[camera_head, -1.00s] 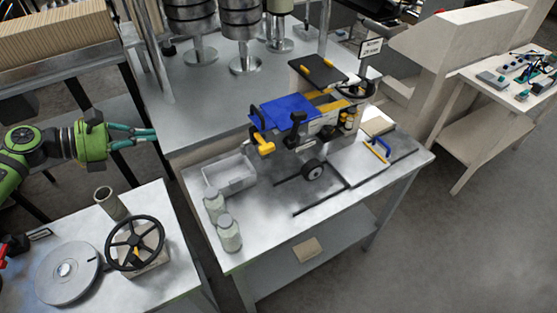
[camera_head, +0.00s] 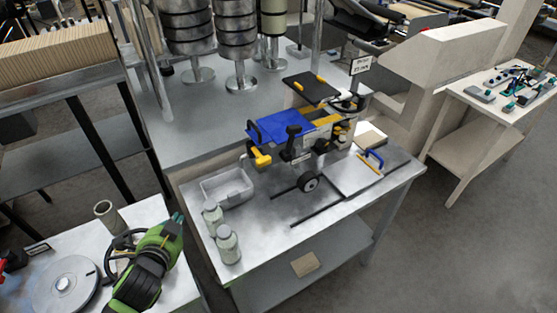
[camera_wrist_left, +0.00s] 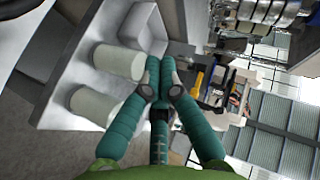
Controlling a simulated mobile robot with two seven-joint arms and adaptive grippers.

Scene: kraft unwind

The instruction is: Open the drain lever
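A tabletop machine with a blue cover (camera_head: 284,127) stands on the middle metal table. A yellow handle (camera_head: 260,158) sticks out at its left front, and a black knob stands beside it. I cannot tell which part is the drain lever. My left gripper (camera_head: 178,217) is over the right edge of the lower left bench, left of the bottles and apart from the machine. In the left wrist view its teal fingers (camera_wrist_left: 160,72) come together at the tips with nothing visible between them. Yellow parts (camera_wrist_left: 199,80) show beyond them. My right gripper is out of view.
Two bottles (camera_head: 228,245) and a grey open bin (camera_head: 228,188) stand on the table's left side, between gripper and machine. My left arm partly hides a black handwheel (camera_head: 117,245). Metal cylinders (camera_head: 236,40) stand behind. The table's front right is fairly clear.

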